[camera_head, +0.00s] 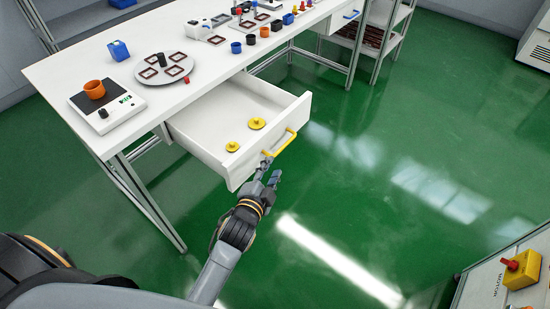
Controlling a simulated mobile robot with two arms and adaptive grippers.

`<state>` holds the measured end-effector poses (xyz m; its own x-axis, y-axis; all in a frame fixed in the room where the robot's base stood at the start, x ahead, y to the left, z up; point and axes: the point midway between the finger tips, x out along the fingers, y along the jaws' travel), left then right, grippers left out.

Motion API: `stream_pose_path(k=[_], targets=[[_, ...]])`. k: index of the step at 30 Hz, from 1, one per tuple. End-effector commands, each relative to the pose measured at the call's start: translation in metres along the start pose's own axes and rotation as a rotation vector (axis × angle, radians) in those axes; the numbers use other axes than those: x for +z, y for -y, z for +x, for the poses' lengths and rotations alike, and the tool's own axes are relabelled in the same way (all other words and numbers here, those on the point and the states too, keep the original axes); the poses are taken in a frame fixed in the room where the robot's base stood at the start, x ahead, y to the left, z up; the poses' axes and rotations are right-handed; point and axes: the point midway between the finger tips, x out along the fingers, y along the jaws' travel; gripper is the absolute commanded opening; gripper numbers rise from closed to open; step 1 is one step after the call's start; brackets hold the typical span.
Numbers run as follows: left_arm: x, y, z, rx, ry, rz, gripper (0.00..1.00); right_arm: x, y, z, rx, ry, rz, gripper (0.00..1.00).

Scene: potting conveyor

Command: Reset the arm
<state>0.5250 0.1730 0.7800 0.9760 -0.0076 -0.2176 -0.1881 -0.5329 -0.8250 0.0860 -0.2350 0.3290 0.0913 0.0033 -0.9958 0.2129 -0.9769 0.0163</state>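My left arm reaches up from the bottom left. Its dark grey gripper (271,166) is just in front of the open white drawer (215,148). The two fingers look spread apart with nothing held between them. One fingertip is close to the lower left end of the drawer's yellow handle (279,144); I cannot tell whether they touch. Two small yellow round parts, one (257,123) behind the other (232,146), lie in the drawer. My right gripper is not in view.
The white table (150,108) holds a scale (107,106) with an orange pot (94,90), a round plate with dark square frames (163,69), a blue bin (118,50) and several small pots. A yellow box with a red button (521,270) is at lower right. Green floor (400,190) is clear.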

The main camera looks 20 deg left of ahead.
Motion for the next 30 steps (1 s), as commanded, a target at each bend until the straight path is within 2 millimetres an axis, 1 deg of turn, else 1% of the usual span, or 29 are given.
stream_pose_path(k=[5,7,8,11,14,15,16,17,18,20,21,23,24,26,27,29,30], targets=[[0.000,0.000,0.000,0.000,0.000,0.000,0.34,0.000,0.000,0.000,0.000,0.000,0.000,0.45],[0.002,-0.004,0.001,0.007,0.003,-0.004,0.34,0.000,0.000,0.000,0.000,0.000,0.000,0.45],[0.004,-0.008,0.001,0.016,0.006,-0.008,0.34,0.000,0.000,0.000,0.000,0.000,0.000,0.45],[0.018,-0.038,0.001,0.076,0.031,-0.047,0.34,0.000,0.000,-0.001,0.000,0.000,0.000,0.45],[0.046,-0.092,-0.004,0.183,0.086,-0.119,0.34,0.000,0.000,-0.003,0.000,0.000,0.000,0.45],[0.061,-0.117,-0.009,0.232,0.117,-0.154,0.34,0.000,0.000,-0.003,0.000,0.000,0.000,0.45],[0.073,-0.137,-0.014,0.270,0.143,-0.182,0.34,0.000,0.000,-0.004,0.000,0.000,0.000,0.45],[0.084,-0.157,-0.020,0.307,0.171,-0.210,0.34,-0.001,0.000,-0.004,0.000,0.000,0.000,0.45],[0.100,-0.182,-0.029,0.353,0.210,-0.248,0.34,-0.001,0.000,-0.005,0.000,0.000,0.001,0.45],[0.123,-0.217,-0.047,0.419,0.273,-0.304,0.34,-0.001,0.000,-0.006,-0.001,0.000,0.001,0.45],[0.139,-0.240,-0.060,0.460,0.318,-0.338,0.34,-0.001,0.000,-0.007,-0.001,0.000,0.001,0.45],[0.164,-0.272,-0.084,0.517,0.392,-0.389,0.34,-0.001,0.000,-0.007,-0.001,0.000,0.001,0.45],[0.180,-0.291,-0.102,0.552,0.444,-0.423,0.34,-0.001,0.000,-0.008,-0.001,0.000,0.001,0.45],[0.204,-0.319,-0.130,0.599,0.526,-0.472,0.34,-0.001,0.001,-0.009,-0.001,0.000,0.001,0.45],[0.221,-0.335,-0.151,0.627,0.583,-0.501,0.34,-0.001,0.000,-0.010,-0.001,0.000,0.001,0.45],[0.244,-0.357,-0.184,0.664,0.671,-0.543,0.34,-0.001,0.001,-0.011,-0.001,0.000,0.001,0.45],[0.258,-0.369,-0.206,0.684,0.729,-0.570,0.34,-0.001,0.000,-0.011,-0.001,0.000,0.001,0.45]])
